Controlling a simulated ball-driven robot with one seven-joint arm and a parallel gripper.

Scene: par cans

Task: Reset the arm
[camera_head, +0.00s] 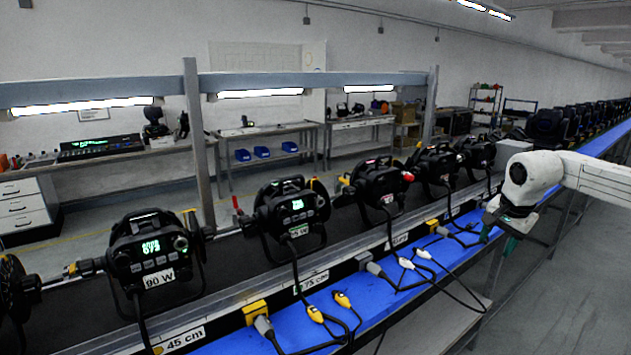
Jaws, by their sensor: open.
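My white arm comes in from the right edge, and its wrist bends down. My gripper (500,234) hangs at the wrist with teal fingers, one at the left and one at the right. The fingers are open, and I see nothing between them. The gripper shows over the right-hand stretch of the blue strip (445,252), near its front edge. From this view I cannot tell its height above the strip.
Black par cans, among them a 90 W one (152,252) and another (292,213), stand in a row along the dark bench. Yellow, white and grey cable connectors (342,299) lie on the blue strip. Grey floor (575,285) at the right is clear.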

